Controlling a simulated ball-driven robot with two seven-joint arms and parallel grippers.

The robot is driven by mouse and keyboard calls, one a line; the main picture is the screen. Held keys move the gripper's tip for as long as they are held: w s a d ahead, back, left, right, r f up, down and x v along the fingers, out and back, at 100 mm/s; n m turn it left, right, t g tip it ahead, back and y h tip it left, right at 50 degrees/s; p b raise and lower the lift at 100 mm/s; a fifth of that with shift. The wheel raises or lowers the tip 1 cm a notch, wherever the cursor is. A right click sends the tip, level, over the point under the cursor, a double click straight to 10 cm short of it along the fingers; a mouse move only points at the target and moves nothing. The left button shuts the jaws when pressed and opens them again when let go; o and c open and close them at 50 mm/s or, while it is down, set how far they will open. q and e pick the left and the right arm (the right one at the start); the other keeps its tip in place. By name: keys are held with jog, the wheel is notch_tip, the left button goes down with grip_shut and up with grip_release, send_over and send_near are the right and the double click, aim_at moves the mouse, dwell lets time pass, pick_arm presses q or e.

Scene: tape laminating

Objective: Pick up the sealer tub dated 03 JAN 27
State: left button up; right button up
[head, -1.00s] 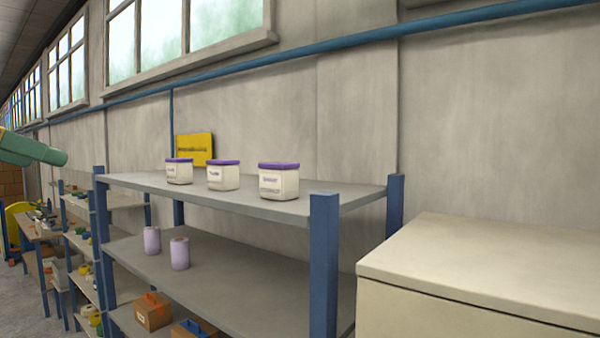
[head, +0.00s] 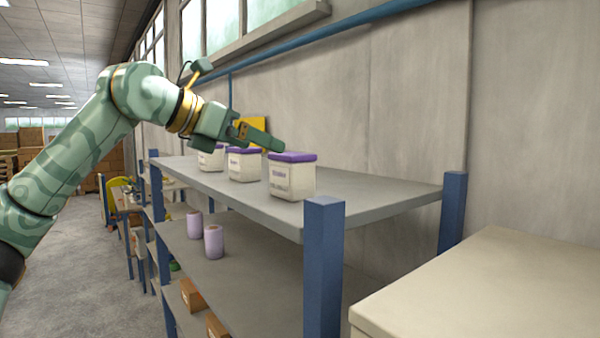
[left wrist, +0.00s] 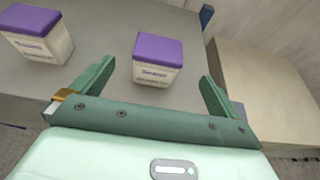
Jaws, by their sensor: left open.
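Three white tubs with purple lids stand in a row on the top shelf in the head view: a left tub (head: 211,160), a middle tub (head: 244,166) and a right tub (head: 292,180). Their labels are too small to read a date. My left gripper (head: 262,138) is open and empty, close to the tubs, and hides part of the left and middle ones. In the left wrist view, one tub (left wrist: 157,70) stands ahead between the spread fingers, seemingly the right tub. Another tub (left wrist: 40,42) is at upper left. My right gripper is out of view.
The blue-posted shelf (head: 385,200) has a lower level with two lilac cylinders (head: 213,242). A beige cabinet (head: 470,280) stands at right. The top shelf is clear right of the tubs.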

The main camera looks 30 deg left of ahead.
aim_at(285, 154)
pick_arm(q)
jog(key=p+x, duration=0.1)
jog(key=x, duration=0.5)
jog(key=shift+w+a+r, duration=0.1)
jog(key=shift+w, duration=0.05)
jog(key=shift+w+d, duration=0.15)
jog(key=shift+d, duration=0.1)
jog(key=shift+w+d, duration=0.15)
jog(key=x, duration=0.1)
jog(key=p+x, duration=0.1)
jog(key=x, duration=0.1)
jog(key=p+x, duration=0.1)
jog(key=shift+w+f, duration=0.25)
jog(key=shift+f, duration=0.1)
jog(key=shift+w+f, duration=0.1)
jog(key=shift+w, duration=0.05)
jog(key=shift+s, duration=0.2)
jog(key=shift+c, duration=0.9)
jog(key=c, duration=1)
jog(key=shift+c, duration=0.6)
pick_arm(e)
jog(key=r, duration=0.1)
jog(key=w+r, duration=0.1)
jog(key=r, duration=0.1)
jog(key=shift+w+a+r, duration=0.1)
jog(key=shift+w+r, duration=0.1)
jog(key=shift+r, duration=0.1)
